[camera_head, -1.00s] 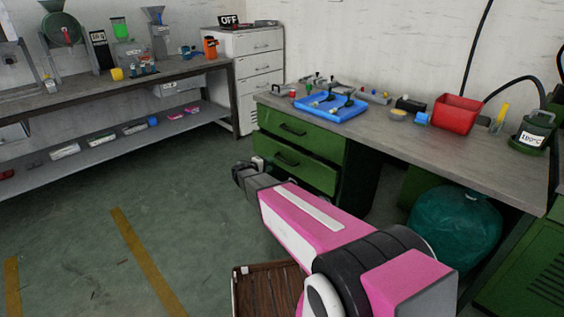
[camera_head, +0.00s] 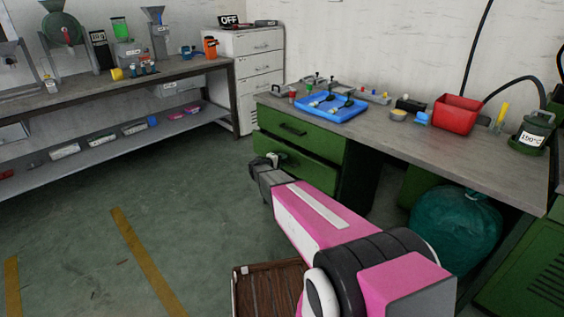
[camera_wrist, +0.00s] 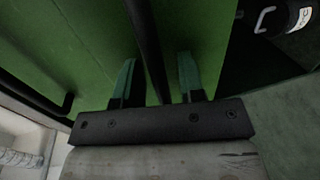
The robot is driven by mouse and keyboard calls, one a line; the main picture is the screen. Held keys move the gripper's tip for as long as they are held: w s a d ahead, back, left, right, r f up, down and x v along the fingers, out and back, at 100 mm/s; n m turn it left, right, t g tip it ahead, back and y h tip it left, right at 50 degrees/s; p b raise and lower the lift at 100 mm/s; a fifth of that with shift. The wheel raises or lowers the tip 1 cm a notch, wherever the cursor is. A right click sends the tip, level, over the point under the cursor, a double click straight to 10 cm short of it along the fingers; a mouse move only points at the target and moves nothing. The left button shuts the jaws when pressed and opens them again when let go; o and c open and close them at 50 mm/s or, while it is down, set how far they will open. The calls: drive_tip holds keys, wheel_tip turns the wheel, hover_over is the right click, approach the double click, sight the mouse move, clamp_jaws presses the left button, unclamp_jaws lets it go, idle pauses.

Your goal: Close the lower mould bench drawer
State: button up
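The lower mould bench drawer (camera_head: 315,173) is the green front below the upper drawer (camera_head: 300,134), at the left end of the bench. My gripper (camera_head: 272,160) is at this drawer's front. In the wrist view my gripper (camera_wrist: 157,62) has its two fingers apart, one on each side of a black bar handle (camera_wrist: 147,40), with space showing on both sides. Nothing is clamped between them.
The bench top (camera_head: 390,140) carries a blue tray (camera_head: 345,114), a red bin (camera_head: 456,114) and small parts. A teal bag (camera_head: 455,228) stands under the bench. A brown slatted crate (camera_head: 268,290) is on the floor near my arm. The floor at left is clear.

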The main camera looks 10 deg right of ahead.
clamp_jaws()
drive_tip(key=shift+r+x, duration=0.2)
drive_tip(key=shift+x, duration=0.9)
drive_tip(key=shift+r+x, duration=0.25)
drive_tip(key=shift+x, duration=0.85)
drive_tip(key=shift+o, duration=1)
unclamp_jaws()
drive_tip(key=shift+w+d, duration=0.1)
drive_tip(key=shift+d, duration=0.05)
drive_tip(key=v, duration=1)
drive_tip(key=shift+s+a, duration=0.2)
drive_tip(key=shift+a, duration=0.15)
drive_tip(key=shift+r, duration=0.1)
